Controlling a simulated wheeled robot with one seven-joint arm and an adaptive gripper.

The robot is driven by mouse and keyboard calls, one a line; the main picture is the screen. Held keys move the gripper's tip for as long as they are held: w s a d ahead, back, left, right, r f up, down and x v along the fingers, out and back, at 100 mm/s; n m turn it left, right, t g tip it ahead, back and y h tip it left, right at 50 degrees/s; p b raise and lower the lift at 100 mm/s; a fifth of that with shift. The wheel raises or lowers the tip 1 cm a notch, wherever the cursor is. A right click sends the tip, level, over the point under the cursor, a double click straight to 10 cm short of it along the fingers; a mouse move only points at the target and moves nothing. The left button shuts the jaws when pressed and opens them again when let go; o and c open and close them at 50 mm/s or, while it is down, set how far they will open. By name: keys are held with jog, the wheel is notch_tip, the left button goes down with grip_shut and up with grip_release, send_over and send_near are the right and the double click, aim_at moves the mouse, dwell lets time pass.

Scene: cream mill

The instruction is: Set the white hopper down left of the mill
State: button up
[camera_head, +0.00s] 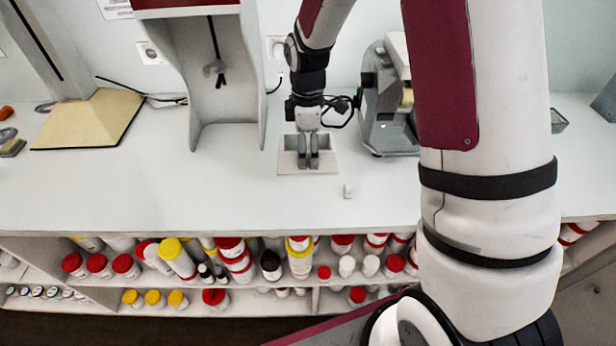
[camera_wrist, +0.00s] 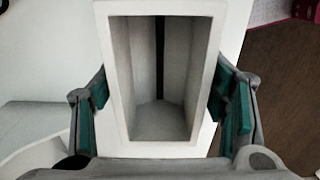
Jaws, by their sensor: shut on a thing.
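The white hopper (camera_head: 308,172), an open box, is at my gripper (camera_head: 308,160) near the middle of the bench in the head view. My gripper is shut on it, with its fingers coming down over it. In the wrist view the hopper (camera_wrist: 118,70) shows its open mouth between the green-padded fingers of my gripper (camera_wrist: 160,108). Whether its underside touches the bench or hangs just above cannot be told. The grey metal mill (camera_head: 388,128) stands to its right at the back, partly hidden by my arm.
A tall white stand with a red top (camera_head: 186,5) rises close left of the hopper. Further left is a beige-based stand (camera_head: 90,118). Bottles fill shelves below the bench (camera_head: 120,200), whose front left is clear.

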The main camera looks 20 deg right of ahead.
jog(key=shift+f+p, duration=0.55)
jog(key=shift+f, duration=3.45)
jog(key=shift+f, duration=0.1)
jog(key=o, duration=1.3)
jog(key=shift+f, duration=0.1)
